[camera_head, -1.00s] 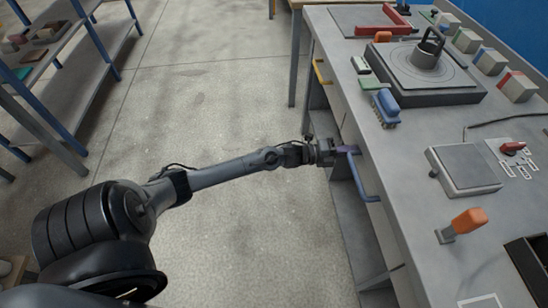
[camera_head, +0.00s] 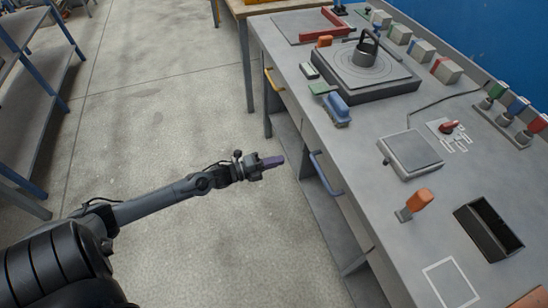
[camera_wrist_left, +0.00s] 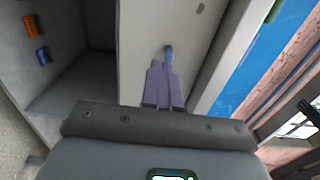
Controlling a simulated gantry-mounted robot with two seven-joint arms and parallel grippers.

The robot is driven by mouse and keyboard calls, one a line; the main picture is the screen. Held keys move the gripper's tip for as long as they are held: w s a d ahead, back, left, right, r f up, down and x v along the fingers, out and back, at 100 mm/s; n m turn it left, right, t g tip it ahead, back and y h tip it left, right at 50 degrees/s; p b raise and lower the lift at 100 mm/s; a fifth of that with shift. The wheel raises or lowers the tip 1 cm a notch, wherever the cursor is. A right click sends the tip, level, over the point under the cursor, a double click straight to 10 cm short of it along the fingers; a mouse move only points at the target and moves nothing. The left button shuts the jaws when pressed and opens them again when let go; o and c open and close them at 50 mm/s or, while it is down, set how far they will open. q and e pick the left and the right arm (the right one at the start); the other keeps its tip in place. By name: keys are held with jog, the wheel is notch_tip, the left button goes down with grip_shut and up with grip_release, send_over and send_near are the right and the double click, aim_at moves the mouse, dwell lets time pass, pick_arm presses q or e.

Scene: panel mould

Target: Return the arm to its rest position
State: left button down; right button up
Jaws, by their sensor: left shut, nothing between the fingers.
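My left arm reaches in from the lower left in the head view. Its gripper (camera_head: 272,161) is shut and empty, over the open floor to the left of the workbench. The purple fingers also show together in the left wrist view (camera_wrist_left: 163,85), with the bench front beyond them. A blue drawer handle (camera_head: 325,174) is on the bench front, to the right of the gripper and apart from it. The blue handle also shows just past the fingertips in the wrist view (camera_wrist_left: 169,54). My right gripper is not in view.
The grey workbench (camera_head: 358,147) fills the right side. On it are a turntable plate (camera_head: 386,77), a blue brush (camera_head: 337,107), a grey square plate (camera_head: 411,152), an orange-handled tool (camera_head: 418,200) and a black tray (camera_head: 488,230). A shelf rack (camera_head: 32,95) stands at left. The floor between is clear.

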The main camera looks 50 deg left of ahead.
pick_arm(q)
jog(key=s+d+r+n+g+y+p, duration=0.1)
jog(key=s+d+r+n+y+p, duration=0.1)
jog(key=s+d+r+n+p, duration=0.55)
jog(key=s+d+r+n+g+y+p, duration=0.2)
jog(key=d+n+p, duration=0.15)
jog(key=d, duration=0.75)
jog(key=s+r+n+g+y, duration=0.2)
jog(key=s+n+g, duration=0.7)
jog(key=s, duration=0.4)
notch_tip(320, 180, up, 38)
jog(key=g+p, duration=0.1)
jog(key=p, duration=3.7)
jog(key=shift+s+d+f+y+p, duration=0.15)
jog(key=shift+s+f+y+p, duration=0.15)
jog(key=shift+p, duration=0.1)
